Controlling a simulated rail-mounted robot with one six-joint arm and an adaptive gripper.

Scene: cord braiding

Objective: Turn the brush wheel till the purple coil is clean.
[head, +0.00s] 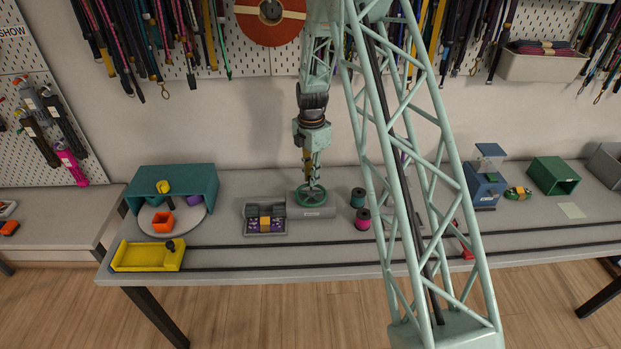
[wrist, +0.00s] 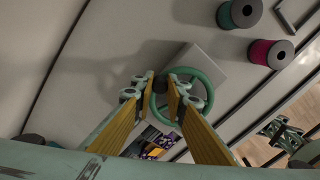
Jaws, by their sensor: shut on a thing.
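The green brush wheel (head: 310,205) lies on a grey housing on the bench, in the middle of the head view. My gripper (head: 311,184) points down over it. In the wrist view my gripper (wrist: 165,88) has its two fingers either side of part of the wheel (wrist: 206,79) and is shut on it. The purple coil (head: 254,227) sits in the grey tray left of the wheel, with pale specks on it and an orange band around its middle. It shows partly in the wrist view (wrist: 157,150), behind the fingers. The brush itself cannot be made out.
A teal spool (head: 357,198) and a magenta spool (head: 363,219) stand right of the wheel. A teal shelter (head: 172,178) over a round plate and a yellow tray (head: 148,256) are at left. Dark rails (head: 290,265) run along the bench front.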

